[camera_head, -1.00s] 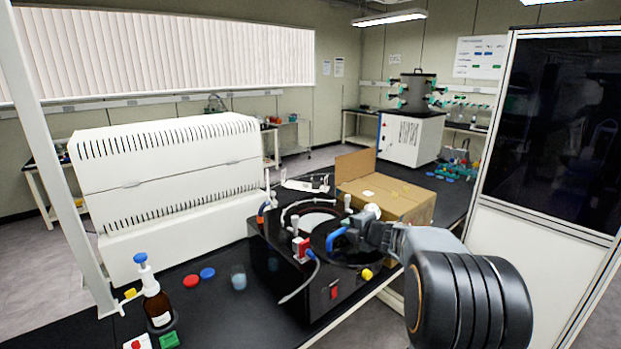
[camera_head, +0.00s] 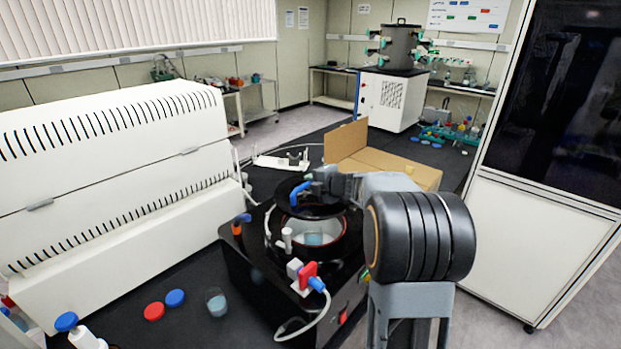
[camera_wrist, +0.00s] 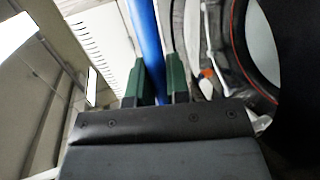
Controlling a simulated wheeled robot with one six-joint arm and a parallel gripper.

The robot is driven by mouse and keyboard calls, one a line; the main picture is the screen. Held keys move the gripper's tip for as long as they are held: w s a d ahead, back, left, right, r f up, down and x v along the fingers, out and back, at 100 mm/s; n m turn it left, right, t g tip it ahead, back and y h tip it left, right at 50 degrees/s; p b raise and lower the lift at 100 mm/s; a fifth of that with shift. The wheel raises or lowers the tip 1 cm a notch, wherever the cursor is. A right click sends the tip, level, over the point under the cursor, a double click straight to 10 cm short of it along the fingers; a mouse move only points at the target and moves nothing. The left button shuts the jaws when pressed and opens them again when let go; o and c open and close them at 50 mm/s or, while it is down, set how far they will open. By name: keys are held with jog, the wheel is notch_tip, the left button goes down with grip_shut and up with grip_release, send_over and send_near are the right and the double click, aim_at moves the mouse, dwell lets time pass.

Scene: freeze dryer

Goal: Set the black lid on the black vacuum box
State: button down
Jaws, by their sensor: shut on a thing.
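The black vacuum box (camera_head: 262,293) stands on the dark bench. Its round, red-rimmed opening shows a container of light blue liquid (camera_head: 313,238) inside. My gripper (camera_head: 308,187) is shut on the blue handle (camera_head: 298,194) of the black lid (camera_head: 312,211). The lid is over the far part of the opening and appears raised above it; the near part is uncovered. In the wrist view the green fingers (camera_wrist: 153,85) pinch the blue handle (camera_wrist: 146,35), and the red-edged rim (camera_wrist: 237,50) shows at the right. The lid's far side is partly hidden by my arm.
A red valve (camera_head: 308,273) and a white fitting (camera_head: 286,240) stand up from the box near the opening. A cardboard box (camera_head: 385,165) is behind it. A white machine (camera_head: 110,190) is at the left. Red (camera_head: 154,311) and blue caps (camera_head: 175,298) and a small beaker (camera_head: 216,302) lie left.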

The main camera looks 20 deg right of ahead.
jog(key=shift+d+f+b, duration=0.1)
jog(key=shift+f+b, duration=0.55)
jog(key=shift+f, duration=0.5)
jog(key=shift+s+f+b, duration=0.1)
jog(key=shift+f+b, duration=3.2)
jog(key=shift+f, duration=0.1)
jog(key=shift+f, duration=0.7)
jog(key=c, duration=1.1)
grip_release()
jog(key=shift+s, duration=0.1)
jog(key=shift+o, duration=0.4)
jog(key=shift+f, duration=0.15)
jog(key=shift+s, duration=0.1)
